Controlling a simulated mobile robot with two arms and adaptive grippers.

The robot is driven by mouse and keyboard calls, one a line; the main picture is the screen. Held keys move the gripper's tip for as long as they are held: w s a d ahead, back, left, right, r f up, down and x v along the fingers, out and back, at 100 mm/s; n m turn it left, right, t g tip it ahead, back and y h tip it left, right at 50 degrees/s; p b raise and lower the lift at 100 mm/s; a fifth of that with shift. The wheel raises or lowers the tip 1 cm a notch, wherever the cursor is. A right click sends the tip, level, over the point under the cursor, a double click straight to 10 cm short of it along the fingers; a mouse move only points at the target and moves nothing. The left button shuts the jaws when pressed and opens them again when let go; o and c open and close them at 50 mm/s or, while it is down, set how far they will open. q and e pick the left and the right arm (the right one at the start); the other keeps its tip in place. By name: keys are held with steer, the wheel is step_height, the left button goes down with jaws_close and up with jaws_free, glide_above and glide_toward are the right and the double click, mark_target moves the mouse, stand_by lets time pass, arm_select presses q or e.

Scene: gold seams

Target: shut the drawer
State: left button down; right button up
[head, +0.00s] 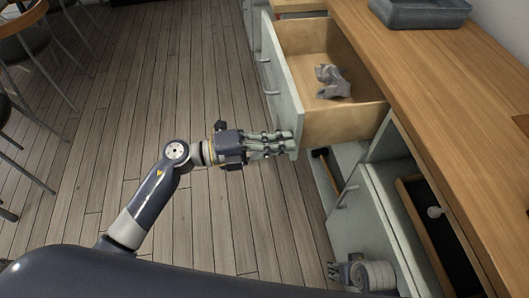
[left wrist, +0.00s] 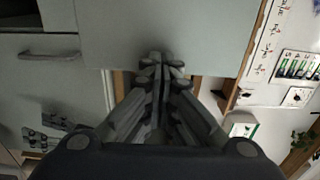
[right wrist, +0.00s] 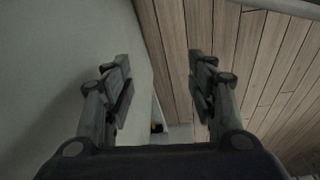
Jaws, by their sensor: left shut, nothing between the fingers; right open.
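The drawer (head: 289,80) has a pale green front and wooden sides, and it stands pulled out from the counter. A crumpled-looking grey object (head: 333,82) lies inside it. My left gripper (head: 288,142) is shut and empty at the near end of the drawer front. In the left wrist view its fingertips (left wrist: 162,62) overlap the lower edge of a pale front panel (left wrist: 170,30); whether they touch is unclear. My right gripper (head: 333,272) is low beside the cabinet, partly cut off by my body. In the right wrist view its fingers (right wrist: 160,75) are apart with nothing between them.
The wooden counter (head: 440,90) runs along the right, with a grey basin-like tray (head: 420,12) on it. Cabinet fronts with handles are below. Stools (head: 35,60) stand at the far left. The plank floor (head: 150,90) between is clear.

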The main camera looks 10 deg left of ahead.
mark_target(330, 134)
arm_select(q)
steer(key=p+x, duration=0.1)
steer(key=x, duration=1)
steer(key=shift+w+d+r+p, duration=0.1)
steer(key=shift+d+p, duration=0.1)
steer(key=shift+p, duration=0.2)
steer(key=x, duration=0.8)
steer(key=shift+d, duration=0.15)
steer(key=shift+w+d+f, duration=0.1)
steer(key=shift+d+f, duration=0.1)
steer(key=shift+d, duration=0.05)
steer(key=shift+d+r, duration=0.1)
steer(key=shift+r, duration=0.05)
arm_select(e)
steer(key=s+f, duration=0.3)
steer(key=f, duration=0.3)
steer(key=shift+d+f+g, duration=0.25)
steer(key=shift+d+g, duration=0.05)
steer(key=shift+d, duration=0.05)
arm_select(q)
steer(key=shift+r, duration=0.1)
arm_select(e)
steer(key=shift+s, duration=0.1)
